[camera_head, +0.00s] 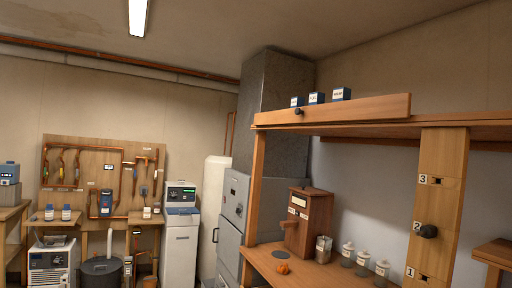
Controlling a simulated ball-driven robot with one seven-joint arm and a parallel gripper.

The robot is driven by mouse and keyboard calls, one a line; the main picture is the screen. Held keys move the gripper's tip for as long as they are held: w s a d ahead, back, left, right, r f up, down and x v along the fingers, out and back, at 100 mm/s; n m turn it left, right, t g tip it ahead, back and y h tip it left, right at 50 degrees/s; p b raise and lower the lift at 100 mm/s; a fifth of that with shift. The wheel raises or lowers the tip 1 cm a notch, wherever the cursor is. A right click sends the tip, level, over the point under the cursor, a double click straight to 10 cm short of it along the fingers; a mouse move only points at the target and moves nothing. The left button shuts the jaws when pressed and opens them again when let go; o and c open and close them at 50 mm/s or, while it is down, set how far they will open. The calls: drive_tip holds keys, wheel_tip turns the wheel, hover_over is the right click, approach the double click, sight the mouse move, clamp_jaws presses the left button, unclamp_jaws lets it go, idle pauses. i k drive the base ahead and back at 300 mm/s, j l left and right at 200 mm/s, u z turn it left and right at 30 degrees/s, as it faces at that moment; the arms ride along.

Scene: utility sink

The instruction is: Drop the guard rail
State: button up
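A wooden rail (365,109), which I take to be the guard rail, stands up along the front edge of the high shelf at the right. A small dark knob (298,111) sits near its left end. Below, a wooden post (437,205) carries labels 3, 2 and 1 from top to bottom. A dark knob (427,231) sits on the post at label 2. I cannot tell how post and rail are linked. My gripper is not in view.
Small blue labelled boxes (341,94) stand behind the rail. On the lower shelf are a wooden cabinet (308,224), white-lidded jars (363,264) and an orange item (283,268). A tool board (95,180), a white machine (181,230) and a grey cabinet (231,225) stand further left.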

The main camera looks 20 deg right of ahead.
sight(398, 106)
drive_tip(key=i, duration=1.1)
drive_tip(key=i+z, duration=0.1)
drive_tip(key=i, duration=0.95)
drive_tip(key=j, duration=0.1)
